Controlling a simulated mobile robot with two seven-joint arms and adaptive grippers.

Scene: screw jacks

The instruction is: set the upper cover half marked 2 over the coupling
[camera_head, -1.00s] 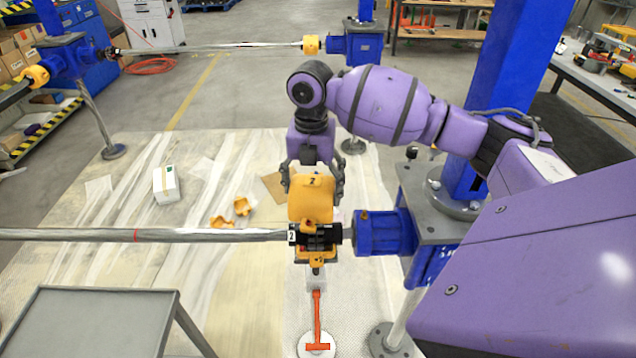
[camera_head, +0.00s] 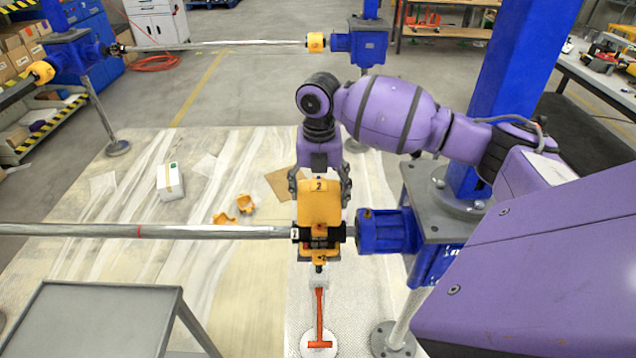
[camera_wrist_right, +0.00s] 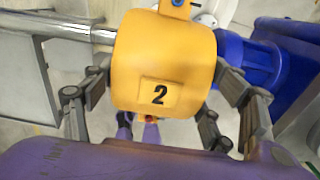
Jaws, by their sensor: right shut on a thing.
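The yellow upper cover half (camera_head: 319,206) marked 2 is between the fingers of my right gripper (camera_head: 319,192). In the right wrist view the cover (camera_wrist_right: 163,62) shows its 2 face, with fingers of the gripper (camera_wrist_right: 160,108) on both sides. The dark coupling (camera_head: 337,234) sits between the steel shaft (camera_head: 210,232) and the blue gearbox (camera_head: 385,231). The cover's near end overlaps the coupling in the head view; whether they touch cannot be told. Yellow parts (camera_head: 319,254) show below the coupling. My left gripper is not in view.
A red-handled tool (camera_head: 319,318) is below the coupling. Two yellow pieces (camera_head: 234,210) and a white box (camera_head: 170,182) lie on the floor sheet. A grey cart top (camera_head: 90,320) is at the front left. A blue column (camera_head: 515,80) stands right.

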